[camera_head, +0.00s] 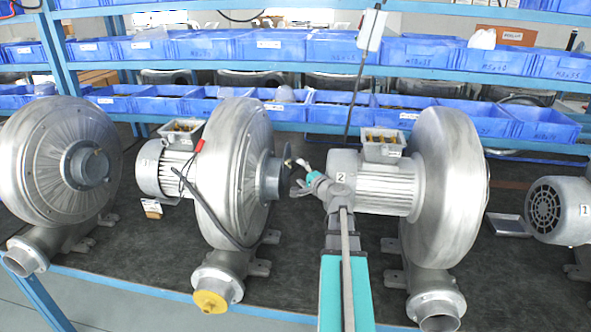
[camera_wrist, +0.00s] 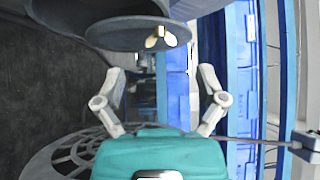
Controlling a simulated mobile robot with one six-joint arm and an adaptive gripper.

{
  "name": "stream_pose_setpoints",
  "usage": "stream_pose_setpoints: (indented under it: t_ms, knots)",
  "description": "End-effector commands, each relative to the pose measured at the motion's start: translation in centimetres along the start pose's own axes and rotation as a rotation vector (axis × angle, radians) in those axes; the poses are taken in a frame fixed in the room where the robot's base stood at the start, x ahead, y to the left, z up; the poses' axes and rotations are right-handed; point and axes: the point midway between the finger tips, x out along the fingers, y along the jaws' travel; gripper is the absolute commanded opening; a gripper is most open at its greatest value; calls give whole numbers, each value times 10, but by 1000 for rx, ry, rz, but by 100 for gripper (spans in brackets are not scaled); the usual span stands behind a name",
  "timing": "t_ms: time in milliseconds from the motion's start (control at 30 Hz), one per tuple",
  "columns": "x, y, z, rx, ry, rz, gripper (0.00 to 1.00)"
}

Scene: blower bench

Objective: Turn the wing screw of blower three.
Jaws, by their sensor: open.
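Blower three (camera_head: 233,180) is the silver blower left of centre in the head view, with its motor on its left side and its round inlet facing right. A dark round cover (camera_wrist: 125,33) shows at the top of the wrist view. The brass wing screw (camera_wrist: 160,38) sits on it, its two wings spread to either side. In the head view the wing screw (camera_head: 287,154) is small, near the inlet. My gripper (camera_head: 299,179) is just right of the inlet, pointing left. In the wrist view my gripper (camera_wrist: 160,76) is open and empty, the screw ahead between its fingers and apart from them.
Blower two (camera_head: 440,170) stands close by, its motor (camera_head: 384,188) beside my wrist. Another blower (camera_head: 62,165) stands far left, and motor one (camera_head: 558,209) far right. Blue bins (camera_head: 345,107) line the shelves behind.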

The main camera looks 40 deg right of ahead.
Motion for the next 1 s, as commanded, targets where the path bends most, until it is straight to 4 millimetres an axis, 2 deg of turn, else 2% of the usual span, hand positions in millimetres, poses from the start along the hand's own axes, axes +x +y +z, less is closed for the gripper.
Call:
stream_pose_setpoints:
  t_ms: [33,233,667,833,1000]
  knots:
    - [-8,0,1,0,2,0,90]
    - [-24,0,0,-1,2,0,90]
    - [-29,0,0,-1,1,0,90]
    - [-28,1,2,-5,-5,4,60]
    - [-23,5,17,-27,-38,25,59]
